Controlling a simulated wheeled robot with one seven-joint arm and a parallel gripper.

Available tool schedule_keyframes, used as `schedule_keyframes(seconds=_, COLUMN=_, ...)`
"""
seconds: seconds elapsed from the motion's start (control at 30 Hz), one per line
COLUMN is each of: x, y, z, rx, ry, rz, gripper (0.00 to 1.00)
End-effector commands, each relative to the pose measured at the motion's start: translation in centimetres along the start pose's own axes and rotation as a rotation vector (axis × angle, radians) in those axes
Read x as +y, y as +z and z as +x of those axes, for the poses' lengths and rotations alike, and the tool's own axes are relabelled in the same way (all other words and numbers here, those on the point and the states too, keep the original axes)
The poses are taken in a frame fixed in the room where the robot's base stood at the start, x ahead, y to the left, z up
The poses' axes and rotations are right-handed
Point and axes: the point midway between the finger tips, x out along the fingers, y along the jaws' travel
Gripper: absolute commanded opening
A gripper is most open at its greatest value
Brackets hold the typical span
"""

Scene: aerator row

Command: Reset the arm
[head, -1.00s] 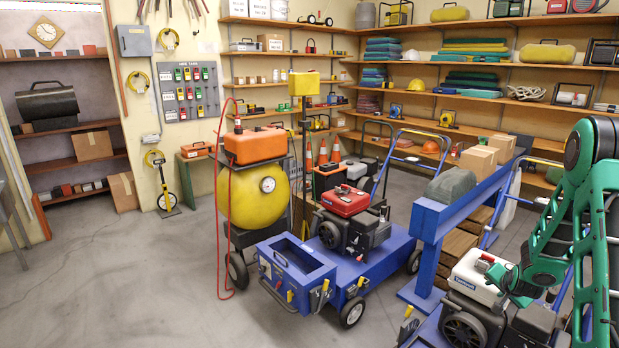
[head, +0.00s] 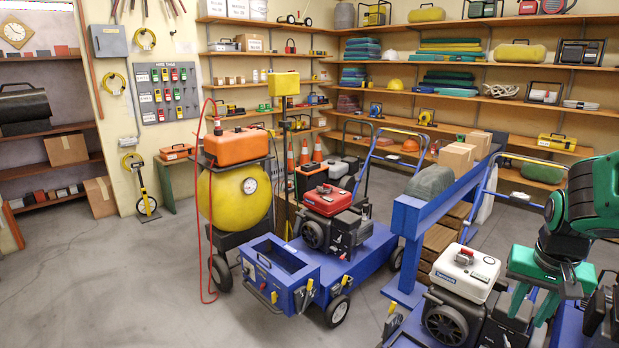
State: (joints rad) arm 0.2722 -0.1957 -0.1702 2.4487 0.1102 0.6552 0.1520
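My green and dark arm comes in at the right edge of the head view. My gripper (head: 533,307) points down in front of the right-hand blue machine, with its two green fingers apart and nothing seen between them. The nearest engine, with a white top (head: 465,272) and a red knob (head: 465,256), stands just left of my gripper. A gap shows between that engine's white top and the fingers. Part of the machine behind and below my gripper is hidden by the arm.
A blue aerator with a red-topped engine (head: 332,200) stands in the middle. A blue beam (head: 440,207) carries boxes and a grey lump. A yellow tank (head: 235,197) stands left. Shelves (head: 480,123) line the back. The floor at left (head: 110,290) is clear.

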Motion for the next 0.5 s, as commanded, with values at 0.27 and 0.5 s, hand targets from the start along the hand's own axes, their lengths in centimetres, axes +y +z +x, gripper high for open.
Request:
schedule_keyframes(seconds=0.27, x=2.5, y=10.1, z=-4.4, rx=-0.156, ry=-0.014, rz=-0.080, gripper=0.29)
schedule_keyframes(seconds=0.5, x=3.9, y=13.9, z=-5.6, rx=-0.228, ry=-0.028, rz=-0.112, gripper=0.29)
